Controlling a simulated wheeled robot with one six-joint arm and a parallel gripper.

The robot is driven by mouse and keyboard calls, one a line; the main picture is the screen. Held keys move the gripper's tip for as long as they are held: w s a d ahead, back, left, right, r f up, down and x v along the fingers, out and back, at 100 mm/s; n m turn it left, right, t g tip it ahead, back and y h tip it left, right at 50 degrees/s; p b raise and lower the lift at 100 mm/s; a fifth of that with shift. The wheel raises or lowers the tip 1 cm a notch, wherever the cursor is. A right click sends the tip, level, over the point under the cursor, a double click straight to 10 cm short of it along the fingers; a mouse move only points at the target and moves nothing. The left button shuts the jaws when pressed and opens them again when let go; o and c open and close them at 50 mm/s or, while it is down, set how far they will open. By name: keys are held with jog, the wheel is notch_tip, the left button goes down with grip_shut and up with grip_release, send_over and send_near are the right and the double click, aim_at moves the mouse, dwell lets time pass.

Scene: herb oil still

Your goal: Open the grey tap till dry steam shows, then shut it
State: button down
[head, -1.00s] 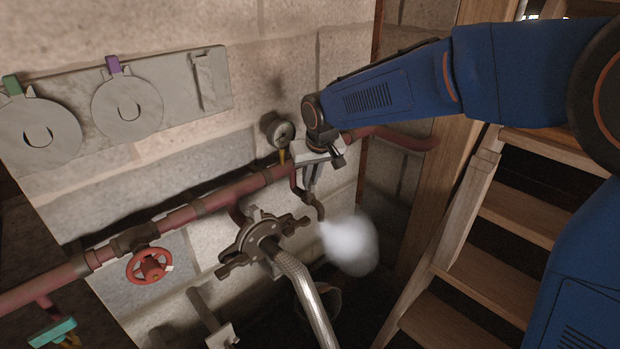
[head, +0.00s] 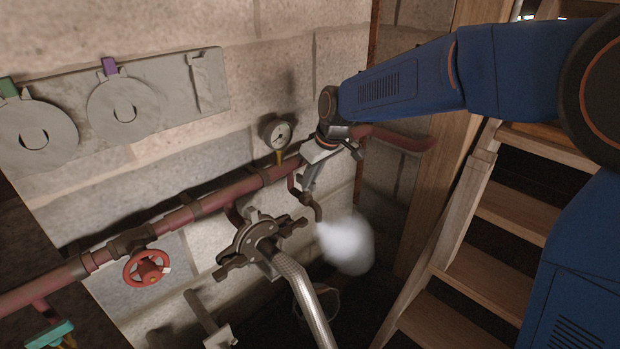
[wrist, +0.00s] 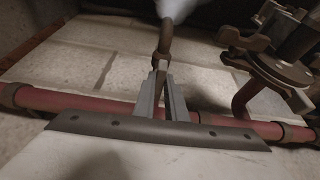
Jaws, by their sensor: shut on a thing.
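My gripper (head: 306,184) points down at the small drain pipe below the red steam main, its jaws shut at the tap there. The wrist view shows both grey fingers (wrist: 163,88) closed around the tap's place; the grey tap's handle is mostly hidden between them. The bent dark spout (head: 316,212) hangs just below the fingers and also shows in the wrist view (wrist: 165,40). A thick white steam cloud (head: 346,243) blows from the spout mouth, down and to the right. It looks opaque in the head view.
A pressure gauge (head: 278,134) stands on the red main (head: 222,193) just left of my gripper. A dark clamp fitting with a braided hose (head: 303,290) is below left. A red handwheel (head: 147,268) sits farther left. Wooden stairs (head: 490,240) stand at right.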

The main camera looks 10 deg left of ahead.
jog(key=c, duration=1.8)
grip_release()
jog(key=shift+r, duration=0.15)
jog(key=v, duration=1.7)
jog(key=shift+r, duration=0.15)
jog(key=s+d+m+h, duration=0.1)
jog(key=s+d+m, duration=0.3)
jog(key=d, duration=0.8)
jog(key=s+d+f+m+h, duration=0.1)
jog(key=s+d+f+m, duration=0.1)
jog(key=s+d+f, duration=0.3)
jog(key=s+d+f+m+t+h, duration=0.1)
jog(key=s+d+f+m, duration=0.1)
jog(key=s+d+f, duration=0.3)
jog(key=s+d+f+m+t, duration=0.1)
jog(key=s+d+f, duration=0.4)
jog(key=s+d, duration=0.6)
jog(key=shift+s+d+m+h, duration=0.2)
jog(key=shift+s+m, duration=0.25)
jog(key=shift+s, duration=0.45)
jog(key=shift+s+d+m+h, duration=0.2)
jog(key=shift+s+m, duration=0.25)
jog(key=shift+s, duration=0.5)
